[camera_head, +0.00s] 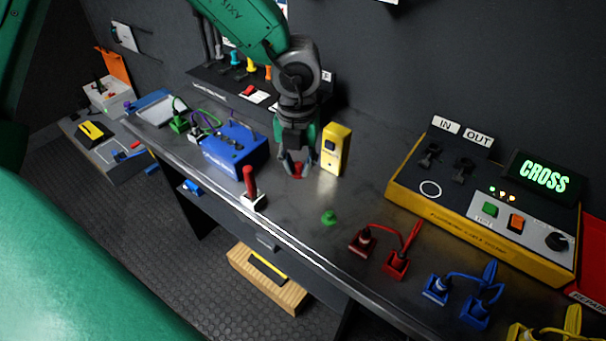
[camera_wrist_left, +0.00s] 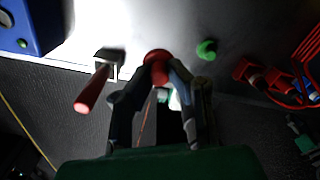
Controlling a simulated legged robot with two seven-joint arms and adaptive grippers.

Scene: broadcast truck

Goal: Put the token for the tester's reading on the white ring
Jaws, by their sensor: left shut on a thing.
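My left gripper (camera_head: 297,168) is shut on a red token (camera_head: 298,171), low over the bench beside a yellow upright box. The red token (camera_wrist_left: 157,56) also shows between the fingertips of the left gripper (camera_wrist_left: 160,70) in the left wrist view. I cannot tell whether the token touches the bench. A green token (camera_head: 329,217) lies free on the bench, nearer the front. The tester (camera_head: 470,235) is a yellow-edged box at the right; its display (camera_head: 544,176) reads CROSS in green. The white ring (camera_head: 430,188) is on its dark top, at the left, and is empty. My right gripper is not in view.
The yellow box (camera_head: 336,150) stands close right of the gripper. A blue box (camera_head: 234,148) and a red-handled switch (camera_head: 250,189) are to its left. Red connectors (camera_head: 380,248) and blue connectors (camera_head: 465,295) with cables lie before the tester. Bench between gripper and tester is mostly clear.

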